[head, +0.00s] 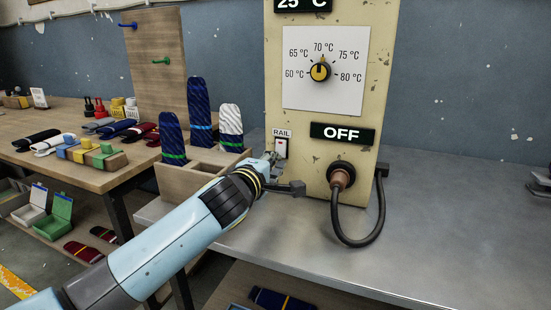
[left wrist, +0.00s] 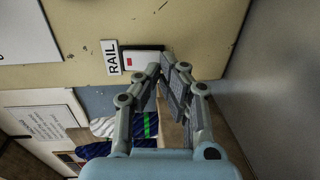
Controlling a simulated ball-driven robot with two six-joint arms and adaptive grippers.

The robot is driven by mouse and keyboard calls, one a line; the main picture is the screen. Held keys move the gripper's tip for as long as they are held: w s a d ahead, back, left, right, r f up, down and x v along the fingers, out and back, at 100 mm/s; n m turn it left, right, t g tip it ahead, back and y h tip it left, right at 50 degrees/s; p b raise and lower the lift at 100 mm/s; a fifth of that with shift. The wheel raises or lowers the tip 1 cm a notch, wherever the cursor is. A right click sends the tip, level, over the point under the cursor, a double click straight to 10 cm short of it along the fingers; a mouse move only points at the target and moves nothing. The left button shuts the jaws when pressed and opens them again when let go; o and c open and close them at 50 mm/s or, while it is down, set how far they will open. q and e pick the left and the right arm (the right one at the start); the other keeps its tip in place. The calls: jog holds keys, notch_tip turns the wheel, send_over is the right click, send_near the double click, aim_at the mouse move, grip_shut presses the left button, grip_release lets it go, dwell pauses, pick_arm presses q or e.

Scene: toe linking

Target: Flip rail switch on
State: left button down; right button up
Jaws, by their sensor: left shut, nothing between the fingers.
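The rail switch (head: 281,147) is a small white rocker with a red mark, under a RAIL label on the front of the cream machine (head: 300,165). It also shows in the left wrist view (left wrist: 140,63), beside its label. A dark display (head: 342,134) to its right reads OFF. My left gripper (head: 273,157) is shut and empty, its fingertips at the lower edge of the switch. In the left wrist view the fingertips (left wrist: 162,68) overlap the switch's edge; I cannot tell whether they touch it. A dark piece at the head view's right edge looks like my right gripper (head: 541,181), mostly cut off.
A temperature dial (head: 320,72) sits above the switch, pointing near 70 °C. A plug and black cable (head: 350,240) hang below the display. A wooden box (head: 185,183) with patterned socks on upright forms stands left of the machine. The grey tabletop (head: 455,225) is clear to the right.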

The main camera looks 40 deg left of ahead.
pick_arm(q)
jog(key=shift+w+a+f, duration=0.1)
jog(key=shift+w+a, duration=0.05)
jog(key=shift+w, duration=0.45)
jog(key=shift+w+a+b, duration=0.1)
jog(key=shift+w+b, duration=0.15)
jog(key=shift+b, duration=0.3)
jog(key=shift+f, duration=0.15)
